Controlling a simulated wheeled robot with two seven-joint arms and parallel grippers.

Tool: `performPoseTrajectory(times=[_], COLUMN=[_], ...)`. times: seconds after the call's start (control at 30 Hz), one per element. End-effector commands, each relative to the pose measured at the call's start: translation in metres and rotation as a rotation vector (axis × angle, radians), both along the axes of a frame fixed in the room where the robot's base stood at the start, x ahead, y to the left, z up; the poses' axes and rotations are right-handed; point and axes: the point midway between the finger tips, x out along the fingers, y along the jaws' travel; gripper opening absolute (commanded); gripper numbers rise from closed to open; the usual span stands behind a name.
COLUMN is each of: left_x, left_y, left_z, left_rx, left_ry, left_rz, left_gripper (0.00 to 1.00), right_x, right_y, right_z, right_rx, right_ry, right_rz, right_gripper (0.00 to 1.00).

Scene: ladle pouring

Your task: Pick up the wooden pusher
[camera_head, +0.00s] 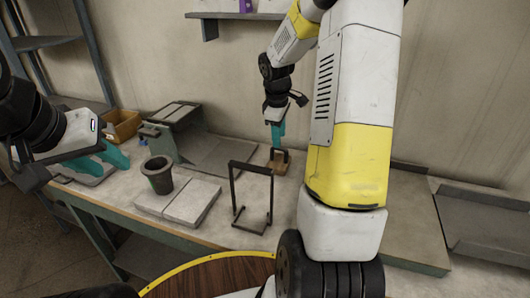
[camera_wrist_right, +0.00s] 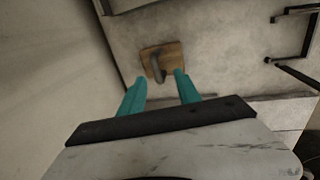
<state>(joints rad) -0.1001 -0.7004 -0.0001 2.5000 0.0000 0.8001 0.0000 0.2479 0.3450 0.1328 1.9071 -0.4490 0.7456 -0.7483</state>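The wooden pusher (camera_head: 279,162) is a small brown block with a dark handle on top, standing on the table near the wall. In the right wrist view the pusher (camera_wrist_right: 163,62) lies just beyond the fingertips, with its curved handle roughly between them. My right gripper (camera_head: 277,143) points down over the pusher; its teal fingers (camera_wrist_right: 161,80) are apart with nothing held between them. I cannot tell from the head view whether a finger touches the handle. My left gripper (camera_head: 112,168) is at the left, its teal fingers apart and empty, far from the pusher.
A dark crucible-like cup (camera_head: 158,176) stands beside pale slabs (camera_head: 192,203). A black wire frame (camera_head: 237,208) stands near the pusher. A grey machine (camera_head: 175,113), a yellow bin (camera_head: 122,125) and grey trays (camera_head: 482,222) surround the work area. My right arm hides part of the table.

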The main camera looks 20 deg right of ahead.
Motion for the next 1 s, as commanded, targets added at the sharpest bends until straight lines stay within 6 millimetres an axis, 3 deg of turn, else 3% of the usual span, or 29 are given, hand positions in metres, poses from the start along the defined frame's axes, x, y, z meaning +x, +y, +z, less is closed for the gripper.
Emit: performPoseTrajectory(times=[0.5,0.83,1.0], left_x=[0.0,0.0,0.0], left_y=[0.0,0.0,0.0], left_z=[0.0,0.0,0.0], left_rx=[0.0,0.0,0.0], left_ry=[0.0,0.0,0.0], left_rz=[0.0,0.0,0.0], left_gripper=[0.36,0.36,0.36], right_x=[0.017,0.018,0.018], right_y=[-0.012,-0.013,-0.013], right_z=[-0.064,-0.071,-0.071], right_rx=[0.0,0.0,0.0], right_ry=[0.004,0.001,0.001], right_rz=[0.0,0.0,0.0], right_gripper=[0.4,0.4,0.06])
